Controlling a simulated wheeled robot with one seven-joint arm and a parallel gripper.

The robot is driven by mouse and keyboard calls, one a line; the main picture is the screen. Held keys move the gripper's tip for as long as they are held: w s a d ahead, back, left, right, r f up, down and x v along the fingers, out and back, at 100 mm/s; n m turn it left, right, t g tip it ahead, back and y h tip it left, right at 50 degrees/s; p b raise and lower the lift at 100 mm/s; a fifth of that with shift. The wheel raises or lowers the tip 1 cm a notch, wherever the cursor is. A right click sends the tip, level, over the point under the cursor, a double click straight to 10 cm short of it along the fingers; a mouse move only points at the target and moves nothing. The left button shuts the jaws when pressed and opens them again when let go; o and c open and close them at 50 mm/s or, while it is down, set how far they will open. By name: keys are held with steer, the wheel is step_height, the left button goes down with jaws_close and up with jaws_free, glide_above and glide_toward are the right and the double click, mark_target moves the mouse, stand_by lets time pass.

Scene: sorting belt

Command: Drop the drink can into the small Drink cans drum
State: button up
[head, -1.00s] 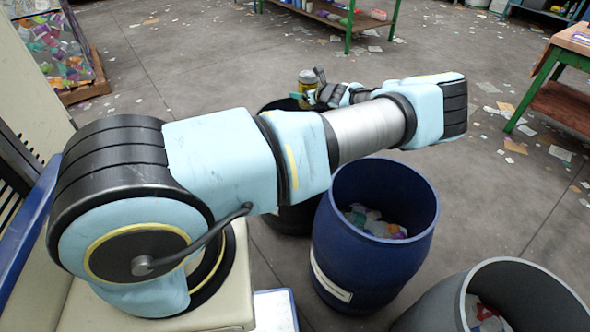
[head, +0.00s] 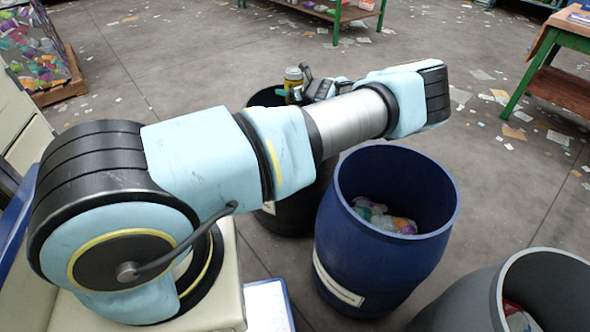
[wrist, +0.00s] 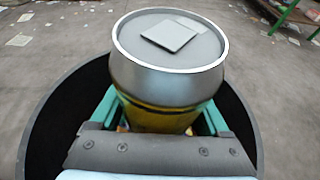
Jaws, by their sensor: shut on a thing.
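The drink can (head: 293,78) is yellow with a silver top. In the wrist view the can (wrist: 168,75) stands roughly upright between the teal fingers of my gripper (wrist: 160,118). My gripper (head: 294,92) is shut on it. A black drum (head: 284,218) is behind and below my arm. In the wrist view the black drum's rim (wrist: 30,115) shows on both sides of the can, so the can is over its opening. The drum's label is mostly hidden by my arm, and I cannot read it.
A blue drum (head: 385,250) with mixed waste stands to the right of the black one. A grey drum (head: 480,300) is at the lower right. Green-framed tables (head: 555,75) stand further back. Paper scraps litter the open floor.

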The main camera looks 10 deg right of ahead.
step_height(320, 180, down, 6)
steer(key=b, duration=0.3)
steer(key=shift+r+b, duration=0.2)
steer(key=shift+b, duration=0.1)
steer(key=o, duration=1.2)
steer(key=shift+c, duration=0.2)
steer(key=shift+s, duration=0.15)
steer(key=v, duration=1)
steer(key=shift+s+r, duration=0.2)
steer(key=shift+s, duration=0.05)
steer(key=shift+d, duration=0.15)
